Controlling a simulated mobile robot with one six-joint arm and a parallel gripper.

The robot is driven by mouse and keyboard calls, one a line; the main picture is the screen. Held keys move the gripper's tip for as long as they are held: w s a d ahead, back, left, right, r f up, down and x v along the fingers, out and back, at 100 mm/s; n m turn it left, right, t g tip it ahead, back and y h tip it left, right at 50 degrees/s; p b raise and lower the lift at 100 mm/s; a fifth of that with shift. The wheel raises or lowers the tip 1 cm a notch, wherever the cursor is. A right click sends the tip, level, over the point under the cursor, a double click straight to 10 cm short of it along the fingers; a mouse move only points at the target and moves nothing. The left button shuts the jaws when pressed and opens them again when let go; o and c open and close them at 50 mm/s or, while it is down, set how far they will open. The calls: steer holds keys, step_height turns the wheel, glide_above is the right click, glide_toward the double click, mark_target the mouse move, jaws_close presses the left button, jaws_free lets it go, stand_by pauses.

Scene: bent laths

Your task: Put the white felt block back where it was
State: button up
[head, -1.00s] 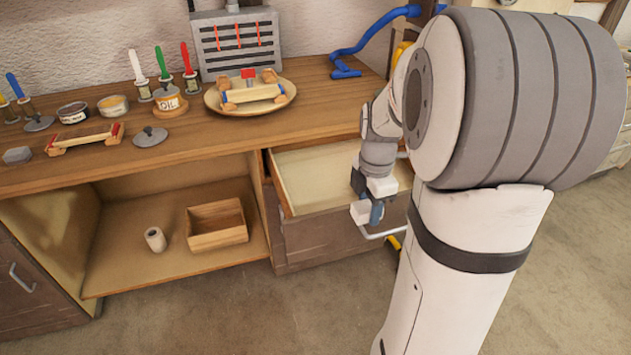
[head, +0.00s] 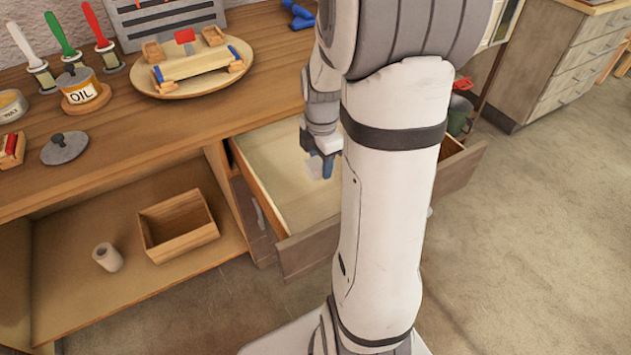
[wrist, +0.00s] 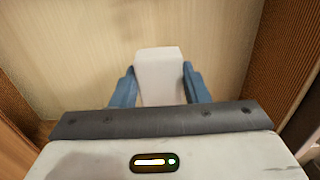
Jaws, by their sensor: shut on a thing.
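The white felt block (wrist: 159,72) is between the blue fingers of my gripper (wrist: 160,86) in the wrist view, held on both sides. In the head view my gripper (head: 324,168) points down into the open drawer (head: 312,246), with the pale block (head: 313,167) at its fingers. The drawer's light floor lies beneath the block in the wrist view, with brown side walls to left and right. I cannot tell whether the block touches the floor. My arm hides the drawer's right part in the head view.
The drawer floor left of my gripper looks bare. On the bench stand a round plate (head: 150,82) with a bent lath, an oil pot (head: 82,90) and a grey lidded disc (head: 65,148). An open wooden box (head: 178,228) and a white roll (head: 107,257) sit on the lower shelf.

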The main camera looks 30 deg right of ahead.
mark_target(321, 189)
step_height(321, 189, down, 6)
steer(key=shift+f+b, duration=0.25)
steer(key=shift+b, duration=0.35)
steer(key=shift+f, duration=0.1)
steer(key=o, duration=1)
